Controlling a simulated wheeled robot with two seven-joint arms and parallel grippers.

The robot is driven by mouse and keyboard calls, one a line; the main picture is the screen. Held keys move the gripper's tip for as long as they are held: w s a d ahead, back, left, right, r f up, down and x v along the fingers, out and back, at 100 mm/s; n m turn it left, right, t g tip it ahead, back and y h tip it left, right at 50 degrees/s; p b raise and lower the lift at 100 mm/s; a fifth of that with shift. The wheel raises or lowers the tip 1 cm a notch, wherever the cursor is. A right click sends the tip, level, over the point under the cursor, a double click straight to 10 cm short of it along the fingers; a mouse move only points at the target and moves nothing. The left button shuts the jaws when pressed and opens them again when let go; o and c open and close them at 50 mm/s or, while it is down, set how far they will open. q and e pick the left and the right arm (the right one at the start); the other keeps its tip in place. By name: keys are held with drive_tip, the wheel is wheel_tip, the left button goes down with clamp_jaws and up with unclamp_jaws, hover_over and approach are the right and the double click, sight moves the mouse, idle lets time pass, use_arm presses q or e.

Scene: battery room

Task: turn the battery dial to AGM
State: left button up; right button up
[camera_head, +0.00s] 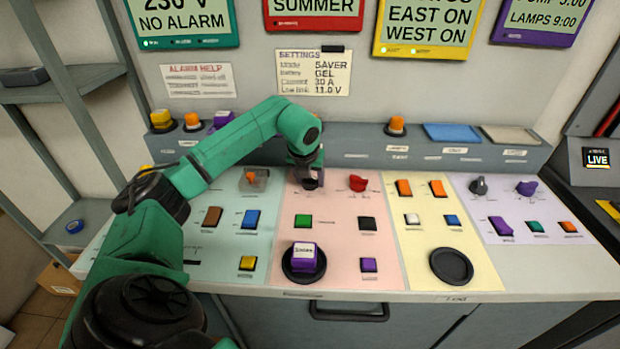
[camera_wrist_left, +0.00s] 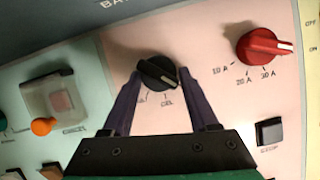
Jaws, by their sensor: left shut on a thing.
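The black battery dial (camera_wrist_left: 157,70) sits on the pink panel section, with a GEL label and a partly hidden label below it in the left wrist view. An AGM label cannot be made out. My right gripper is not in view.
A red knob (camera_head: 357,183) stands just right of the dial. An orange switch under a clear cover (camera_head: 254,180) is to its left. Green (camera_head: 303,221) and black (camera_head: 367,223) buttons lie nearer. A settings note (camera_head: 314,72) on the wall reads battery GEL.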

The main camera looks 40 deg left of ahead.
use_arm(q)
drive_tip(key=shift+a+r, duration=0.15)
drive_tip(key=o, duration=1.1)
drive_tip(key=shift+o, duration=1.1)
drive_tip(key=v, duration=1.4)
drive_tip(key=shift+s+r+b, duration=0.15)
drive_tip(key=shift+r+b, duration=0.05)
drive_tip(key=shift+b, duration=0.15)
